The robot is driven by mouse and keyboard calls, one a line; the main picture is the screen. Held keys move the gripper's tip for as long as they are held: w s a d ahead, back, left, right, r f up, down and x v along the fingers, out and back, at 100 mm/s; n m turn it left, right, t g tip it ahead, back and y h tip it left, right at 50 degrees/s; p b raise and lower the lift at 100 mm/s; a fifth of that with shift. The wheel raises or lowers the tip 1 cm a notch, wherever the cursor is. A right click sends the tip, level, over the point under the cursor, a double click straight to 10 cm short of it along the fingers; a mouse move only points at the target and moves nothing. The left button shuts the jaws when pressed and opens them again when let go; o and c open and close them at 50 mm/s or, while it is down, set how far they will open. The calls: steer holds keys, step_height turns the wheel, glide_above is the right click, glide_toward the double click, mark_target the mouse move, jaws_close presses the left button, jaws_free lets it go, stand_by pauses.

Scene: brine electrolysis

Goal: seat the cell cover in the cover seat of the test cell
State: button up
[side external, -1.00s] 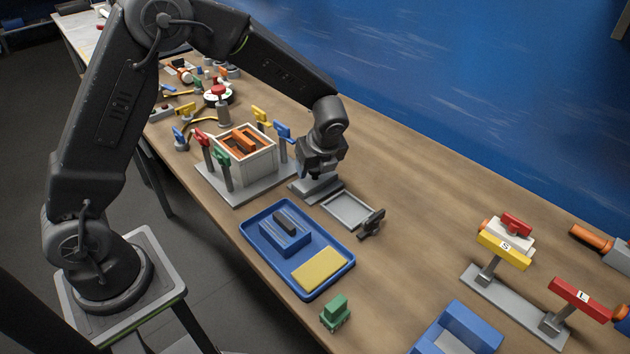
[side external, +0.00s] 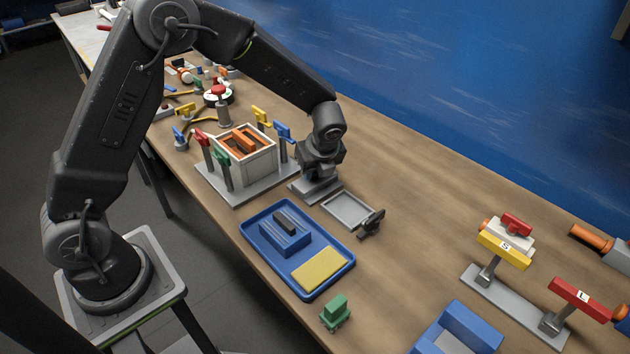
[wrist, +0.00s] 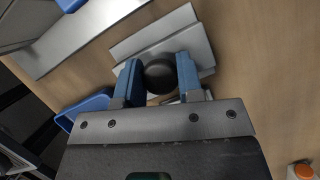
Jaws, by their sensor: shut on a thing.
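The test cell (side external: 263,167) is a pale open-topped box with orange pieces inside, on a grey base at the left-centre of the side view. My gripper (wrist: 158,80) is just right of that base, low over the table. In the wrist view its blue fingers are shut on a round black knob (wrist: 160,75). The knob appears to belong to the grey cell cover (wrist: 165,45), whose flat plates lie beneath it; the side view shows grey plate (side external: 305,192) under my gripper. The cover's lower part is hidden by the fingers, and I cannot tell whether it touches the table.
Several coloured clamps on posts ring the test cell, such as a red one (side external: 202,137). A grey frame (side external: 347,208) with a dark handle lies close right of my gripper. A blue tray (side external: 258,262) stands in front.

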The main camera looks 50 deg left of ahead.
step_height(320, 180, up, 10)
steer(key=shift+f, duration=0.2)
steer(key=shift+w+d+r+n, duration=0.1)
steer(key=shift+w+r+n, duration=0.05)
steer(key=shift+r+n, duration=0.2)
steer(key=w+d+r+n+g+h, duration=0.15)
steer(key=d+r+n+g, duration=0.3)
steer(key=n, duration=0.85)
steer(key=s+a+f+n+g+h, duration=0.1)
steer(key=s+a+f+n+h, duration=0.15)
steer(key=a+n, duration=0.3)
step_height(320, 180, up, 13)
steer(key=m+y, duration=0.1)
steer(key=s+a, duration=0.9)
steer(key=a, duration=0.2)
steer(key=s+a, duration=0.9)
steer(key=a, duration=0.3)
steer(key=w+d+f, duration=0.2)
steer(key=w+f, duration=0.1)
steer(key=f, duration=0.1)
steer(key=w+d+f, duration=0.3)
steer(key=w+f, duration=0.1)
steer(key=w+d+f, duration=0.2)
steer(key=w+f, duration=0.1)
steer(key=f, duration=0.1)
steer(key=shift+w+d+f, duration=0.15)
steer(key=shift+d+f, duration=0.1)
steer(key=shift+f, duration=2.05)
